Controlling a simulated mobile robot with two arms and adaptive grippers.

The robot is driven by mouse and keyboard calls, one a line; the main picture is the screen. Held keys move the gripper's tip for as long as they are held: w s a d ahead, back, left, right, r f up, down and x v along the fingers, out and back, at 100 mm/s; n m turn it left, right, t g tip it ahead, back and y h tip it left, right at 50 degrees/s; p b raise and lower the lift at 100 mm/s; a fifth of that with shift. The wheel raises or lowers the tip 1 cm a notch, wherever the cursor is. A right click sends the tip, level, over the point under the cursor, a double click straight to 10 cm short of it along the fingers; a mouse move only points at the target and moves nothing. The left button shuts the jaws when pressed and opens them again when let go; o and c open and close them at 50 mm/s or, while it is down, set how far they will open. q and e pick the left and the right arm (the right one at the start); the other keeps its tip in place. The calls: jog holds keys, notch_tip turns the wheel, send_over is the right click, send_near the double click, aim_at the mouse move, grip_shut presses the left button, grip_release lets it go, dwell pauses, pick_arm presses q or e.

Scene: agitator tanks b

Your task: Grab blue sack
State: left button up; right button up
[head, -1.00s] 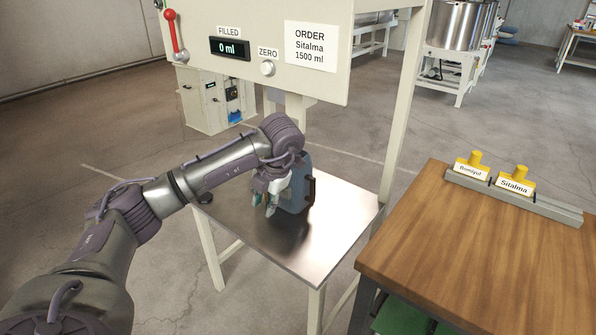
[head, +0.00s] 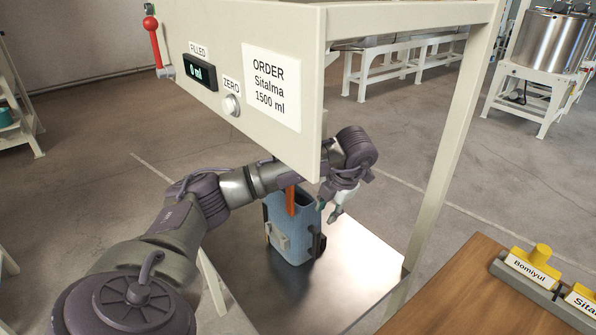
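A blue open-topped container (head: 281,230) stands upright on the steel table (head: 345,262). It looks stiff, with dark and grey fittings on its sides; I see nothing else that could be the blue sack. My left gripper (head: 330,209) hangs from the arm, just right of and behind the container's rim. Its fingers point down, look apart and hold nothing. I cannot tell whether it touches the container. My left arm passes behind the filling panel and partly hides the container's top. My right gripper is not in view.
The filling panel (head: 223,80), with a red lever (head: 153,40), hangs above the table. An orange upright piece (head: 291,200) is at the container's mouth. A frame post (head: 452,140) stands right.

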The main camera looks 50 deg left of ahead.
pick_arm(q)
send_over(316, 233)
jog(key=d, duration=0.2)
notch_tip(316, 233, down, 6)
jog(key=shift+s+a+r, duration=0.1)
jog(key=shift+s+r, duration=0.05)
jog(key=shift+a+f, duration=0.15)
jog(key=shift+f, duration=0.35)
jog(key=p+x, duration=0.1)
jog(key=x, duration=0.2)
jog(key=shift+f, duration=0.25)
jog(key=shift+a+f, duration=0.25)
jog(key=shift+f, duration=0.3)
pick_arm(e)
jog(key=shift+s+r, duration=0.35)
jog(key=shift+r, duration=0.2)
pick_arm(q)
grip_shut()
jog(key=shift+r, duration=0.15)
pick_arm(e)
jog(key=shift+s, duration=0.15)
